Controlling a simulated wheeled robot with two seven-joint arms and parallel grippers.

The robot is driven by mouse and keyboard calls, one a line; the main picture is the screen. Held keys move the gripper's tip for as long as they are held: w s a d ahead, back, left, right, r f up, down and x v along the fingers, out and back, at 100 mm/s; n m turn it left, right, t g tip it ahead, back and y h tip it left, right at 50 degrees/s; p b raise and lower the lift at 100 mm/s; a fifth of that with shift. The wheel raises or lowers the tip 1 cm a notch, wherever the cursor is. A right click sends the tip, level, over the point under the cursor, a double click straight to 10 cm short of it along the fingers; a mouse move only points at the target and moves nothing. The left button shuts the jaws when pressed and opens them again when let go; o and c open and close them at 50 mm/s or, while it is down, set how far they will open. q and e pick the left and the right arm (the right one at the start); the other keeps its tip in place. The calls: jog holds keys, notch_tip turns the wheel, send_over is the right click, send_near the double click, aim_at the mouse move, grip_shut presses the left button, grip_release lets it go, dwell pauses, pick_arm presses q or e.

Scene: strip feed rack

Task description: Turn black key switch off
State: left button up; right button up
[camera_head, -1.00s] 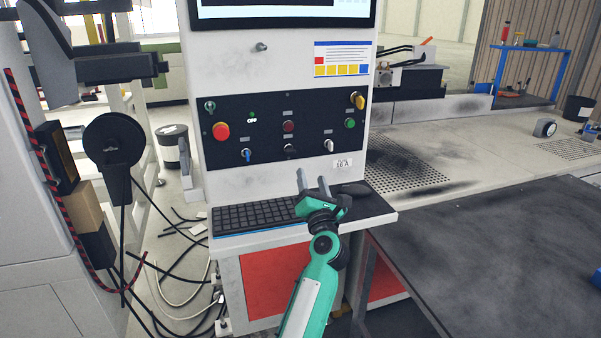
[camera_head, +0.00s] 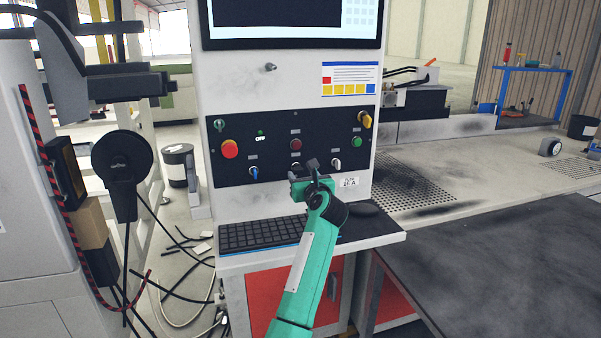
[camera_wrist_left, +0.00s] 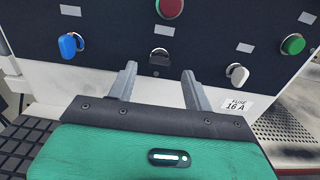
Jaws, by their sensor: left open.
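The black key switch (camera_wrist_left: 159,57) sits in the lower row of the dark control panel (camera_head: 340,127), between a blue switch (camera_wrist_left: 70,45) and a white switch (camera_wrist_left: 237,73). In the left wrist view it lies ahead of and between the two fingers, apart from them. My left gripper (camera_wrist_left: 160,80) is open and empty, with its fingers pointing at the panel. In the head view my left gripper (camera_head: 311,168) covers most of the black switch. My right gripper is not in view.
A red mushroom button (camera_head: 230,149), a dark red button (camera_head: 296,144), a green button (camera_head: 357,142) and a yellow switch (camera_head: 365,120) are on the panel. A keyboard (camera_head: 262,233) and mouse (camera_head: 362,208) rest on the shelf below.

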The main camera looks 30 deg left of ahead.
aim_at(299, 170)
pick_arm(q)
jog(key=shift+x, duration=1.55)
jog(key=c, duration=1)
